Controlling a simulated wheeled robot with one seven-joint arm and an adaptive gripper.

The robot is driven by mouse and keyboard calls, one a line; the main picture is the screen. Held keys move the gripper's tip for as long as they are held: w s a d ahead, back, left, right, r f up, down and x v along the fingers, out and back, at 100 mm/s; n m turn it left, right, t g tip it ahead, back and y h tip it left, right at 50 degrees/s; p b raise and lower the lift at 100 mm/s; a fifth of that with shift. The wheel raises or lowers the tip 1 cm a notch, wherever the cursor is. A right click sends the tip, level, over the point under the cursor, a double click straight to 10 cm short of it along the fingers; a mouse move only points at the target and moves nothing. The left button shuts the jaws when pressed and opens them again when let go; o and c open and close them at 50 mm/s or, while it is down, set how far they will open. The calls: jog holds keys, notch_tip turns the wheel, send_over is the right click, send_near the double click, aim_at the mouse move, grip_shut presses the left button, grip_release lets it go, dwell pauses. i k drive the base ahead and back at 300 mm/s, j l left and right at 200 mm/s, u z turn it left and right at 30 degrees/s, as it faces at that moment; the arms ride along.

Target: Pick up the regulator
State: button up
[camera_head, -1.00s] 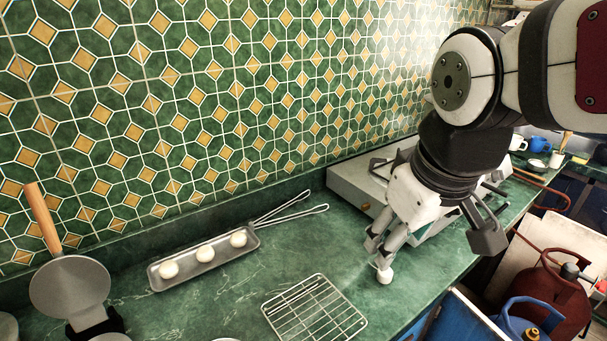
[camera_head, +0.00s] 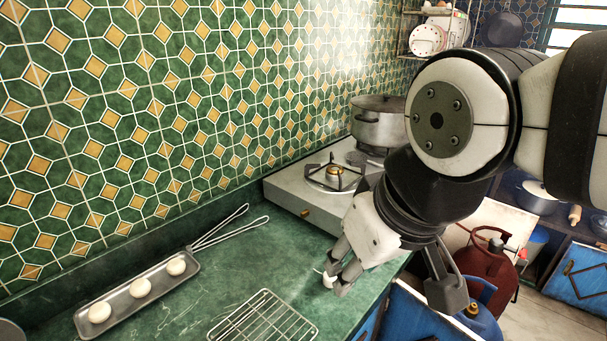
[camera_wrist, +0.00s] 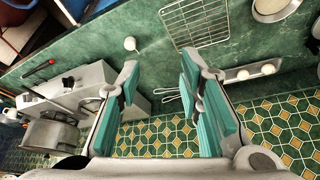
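A regulator-like fitting (camera_head: 497,243), dark with a red part, sits on top of the red gas cylinder (camera_head: 487,272) at the right of the head view. It is small there, and I cannot make out its details. My gripper (camera_head: 338,277) is over the counter's front edge, left of and apart from the cylinder. The wrist view shows my gripper (camera_wrist: 160,72) open, its teal pads wide apart with nothing between them. A small white rounded thing (camera_head: 328,281) lies on the counter by the fingertips; it also shows in the wrist view (camera_wrist: 130,43).
The gas hotplate (camera_head: 297,193) stands against the tiled wall with a lidded pot (camera_head: 379,128) on it. A wire rack (camera_head: 262,320) and a tray (camera_head: 110,313) with white balls lie on the counter. A blue cylinder (camera_head: 484,320) stands before the red one.

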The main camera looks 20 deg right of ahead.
aim_at(496, 245)
jog(key=z, duration=1.8)
jog(key=l+u, duration=0.15)
jog(key=l, duration=0.65)
jog(key=i+l+u, duration=0.2)
jog(key=l, duration=0.2)
jog(key=i+l+u, duration=0.15)
jog(key=l, duration=0.3)
jog(key=l+u, duration=0.2)
jog(key=l, duration=0.25)
jog(key=i+l+u, duration=0.2)
jog(key=i+l, duration=0.3)
jog(key=i+l+u, duration=0.25)
jog(key=i+l, duration=0.15)
jog(key=l, duration=0.15)
